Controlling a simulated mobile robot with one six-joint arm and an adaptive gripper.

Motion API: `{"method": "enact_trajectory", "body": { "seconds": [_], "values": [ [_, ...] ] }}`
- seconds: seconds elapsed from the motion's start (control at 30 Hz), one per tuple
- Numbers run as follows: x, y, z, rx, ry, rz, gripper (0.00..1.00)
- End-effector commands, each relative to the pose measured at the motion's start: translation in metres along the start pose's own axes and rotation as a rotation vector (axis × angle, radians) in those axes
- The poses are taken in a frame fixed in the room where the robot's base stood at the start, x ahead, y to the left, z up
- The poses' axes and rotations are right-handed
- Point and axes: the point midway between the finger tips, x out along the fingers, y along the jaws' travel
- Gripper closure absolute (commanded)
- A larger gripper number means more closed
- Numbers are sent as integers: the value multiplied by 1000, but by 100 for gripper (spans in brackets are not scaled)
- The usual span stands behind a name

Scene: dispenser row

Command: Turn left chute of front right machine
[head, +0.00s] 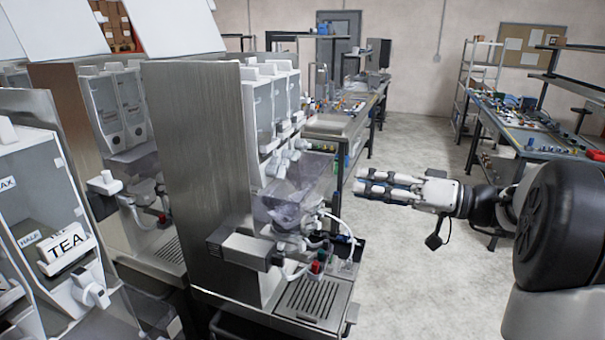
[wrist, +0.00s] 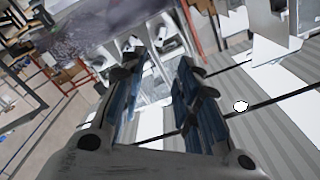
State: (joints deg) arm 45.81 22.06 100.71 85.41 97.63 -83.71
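The front right machine (head: 205,150) has a tall steel side panel, with a row of clear-fronted white canisters (head: 283,95) behind it. White chutes (head: 276,163) stick out below the canisters, above a clear bowl-like part (head: 290,195). Which chute is the left one is hard to tell from this side. My gripper (head: 362,181) is to the right of the machine, apart from it, with its fingers pointing left towards it. In the wrist view my gripper (wrist: 162,62) shows two parted fingers with nothing held. White machine parts lie beyond the fingertips, too tilted to name surely.
A drip tray (head: 315,298), thin white hoses and a dark side box (head: 240,250) stick out at the machine's lower front. Another machine with a TEA label (head: 67,246) stands at the left. Open floor (head: 420,290) lies right of the machine. Workbenches stand behind.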

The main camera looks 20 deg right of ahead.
Motion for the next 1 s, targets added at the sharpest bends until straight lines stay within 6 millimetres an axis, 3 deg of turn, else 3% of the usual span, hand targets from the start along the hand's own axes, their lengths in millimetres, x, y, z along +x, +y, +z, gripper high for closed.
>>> {"method": "enact_trajectory", "body": {
  "seconds": [0.6, 0.8, 1.0],
  "values": [
    [128, -1, 3, 4, -7, -1, 70],
    [156, -1, 3, 5, -6, 0, 70],
    [166, 0, 2, 6, -5, 1, 70]
  ]
}}
